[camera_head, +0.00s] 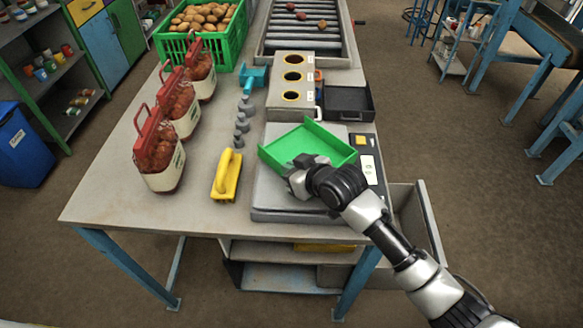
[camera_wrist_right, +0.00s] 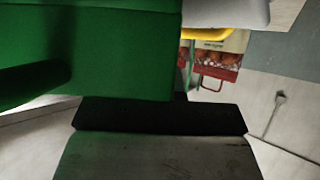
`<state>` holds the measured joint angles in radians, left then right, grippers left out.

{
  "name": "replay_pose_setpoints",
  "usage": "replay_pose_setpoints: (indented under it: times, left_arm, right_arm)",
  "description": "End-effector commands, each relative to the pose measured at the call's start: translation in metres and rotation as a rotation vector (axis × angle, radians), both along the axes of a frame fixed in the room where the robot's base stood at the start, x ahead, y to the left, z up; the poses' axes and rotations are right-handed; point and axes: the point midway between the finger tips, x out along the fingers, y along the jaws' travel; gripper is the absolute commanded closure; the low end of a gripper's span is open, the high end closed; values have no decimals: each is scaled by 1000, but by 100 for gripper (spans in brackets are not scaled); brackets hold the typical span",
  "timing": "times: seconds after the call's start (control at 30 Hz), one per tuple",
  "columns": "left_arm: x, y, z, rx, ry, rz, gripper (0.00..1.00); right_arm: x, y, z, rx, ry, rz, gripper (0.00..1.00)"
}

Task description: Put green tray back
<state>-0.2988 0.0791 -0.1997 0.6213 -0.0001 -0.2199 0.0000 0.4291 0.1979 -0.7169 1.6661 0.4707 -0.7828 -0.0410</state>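The green tray (camera_head: 310,142), shallow with raised sides and an open near side, sits at the scale (camera_head: 275,200) on the table. Whether it rests flat on the scale or is slightly raised I cannot tell. My right gripper (camera_head: 296,178) is at the tray's near edge, reaching in from the lower right. Its fingertips are small and partly merged with the tray edge, so its grip is unclear. In the right wrist view the green tray (camera_wrist_right: 100,50) fills the upper left, very close. My left gripper is out of view.
Three potato sacks with red clamps (camera_head: 160,150) stand along the left of the table (camera_head: 120,205). A yellow-handled tool (camera_head: 227,175) and grey weights (camera_head: 242,122) lie left of the scale. Behind are a holed box (camera_head: 291,112), a black tray (camera_head: 350,101) and a green potato crate (camera_head: 226,47).

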Motion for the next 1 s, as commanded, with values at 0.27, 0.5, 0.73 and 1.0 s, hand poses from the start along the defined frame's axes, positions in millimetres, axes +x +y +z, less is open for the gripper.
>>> replay_pose_setpoints:
  times: [0.27, 0.5, 0.73, 1.0]
  left_arm:
    - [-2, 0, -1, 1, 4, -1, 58]
    - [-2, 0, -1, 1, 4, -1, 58]
    - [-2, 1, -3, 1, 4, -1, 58]
    - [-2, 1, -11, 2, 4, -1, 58]
  right_arm:
    - [0, 0, -2, 0, 0, 0, 72]
    - [0, 0, -2, 0, 0, 0, 70]
    - [-8, -9, 6, 1, -2, -1, 70]
    - [-43, -44, 32, -1, -2, 0, 70]
